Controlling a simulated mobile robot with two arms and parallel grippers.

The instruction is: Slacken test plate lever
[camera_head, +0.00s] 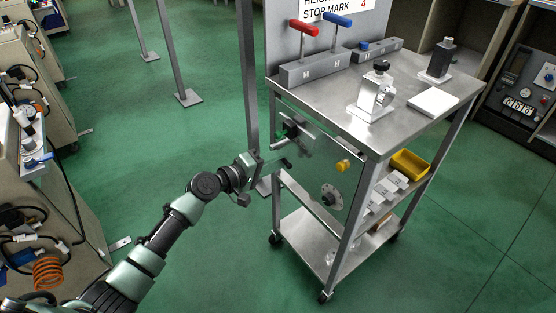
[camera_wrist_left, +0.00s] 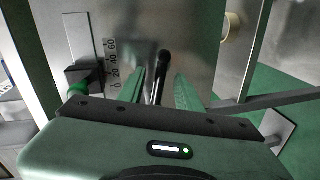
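The test plate (camera_head: 318,162) is a grey metal panel on the near side of the cart. A black lever (camera_wrist_left: 160,70) stands out from it in the left wrist view, beside a printed scale (camera_wrist_left: 112,62). My left gripper (camera_wrist_left: 162,92) is open, with one green finger on each side of the lever; I cannot tell whether either finger touches it. In the head view my left gripper (camera_head: 276,165) is close in front of the plate, and the lever is hard to pick out there. My right gripper is not in view.
A black block with a green part (camera_head: 294,128) juts from the plate, left of the lever in the wrist view. A yellow knob (camera_head: 343,166) and a round dial (camera_head: 331,196) are also on the plate. A metal post (camera_head: 249,80) stands behind my gripper. Green floor lies open leftward.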

